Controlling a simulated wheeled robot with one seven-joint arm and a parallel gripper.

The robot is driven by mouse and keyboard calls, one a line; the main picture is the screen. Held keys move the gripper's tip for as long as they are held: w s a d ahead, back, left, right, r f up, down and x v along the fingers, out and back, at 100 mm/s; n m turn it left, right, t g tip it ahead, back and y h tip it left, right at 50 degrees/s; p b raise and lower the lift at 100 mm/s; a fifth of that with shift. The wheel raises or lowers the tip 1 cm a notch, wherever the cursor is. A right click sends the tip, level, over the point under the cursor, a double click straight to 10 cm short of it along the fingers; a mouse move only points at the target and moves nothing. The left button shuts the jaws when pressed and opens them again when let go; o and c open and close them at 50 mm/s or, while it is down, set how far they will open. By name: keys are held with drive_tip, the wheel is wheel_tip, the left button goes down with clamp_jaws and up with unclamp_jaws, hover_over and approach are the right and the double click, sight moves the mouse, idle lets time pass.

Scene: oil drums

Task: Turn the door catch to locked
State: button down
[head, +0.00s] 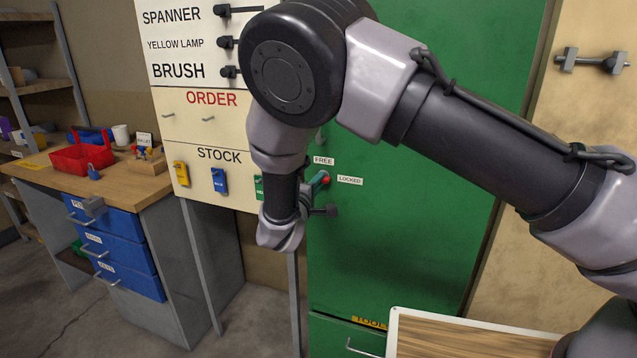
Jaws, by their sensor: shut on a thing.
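The green door (405,190) fills the middle of the head view. Its catch shows as a small red part (326,180), just below the FREE label (323,160) and to the left of the LOCKED label (350,181). My gripper (318,183) comes from the left and is shut on the catch, with teal finger parts around or against the red part. My wrist and fingers hide most of the catch, so I cannot tell exactly which way it points.
A dark knob or handle (326,210) sits just below the catch. The labelled board (210,130) with hooks and coloured tags stands left of the door. A wood-topped white-edged tray (470,335) is at the lower front.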

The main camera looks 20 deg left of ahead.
drive_tip(key=c, duration=0.9)
unclamp_jaws()
drive_tip(key=s, duration=1)
drive_tip(key=shift+s+a, duration=0.35)
drive_tip(key=shift+a, duration=0.05)
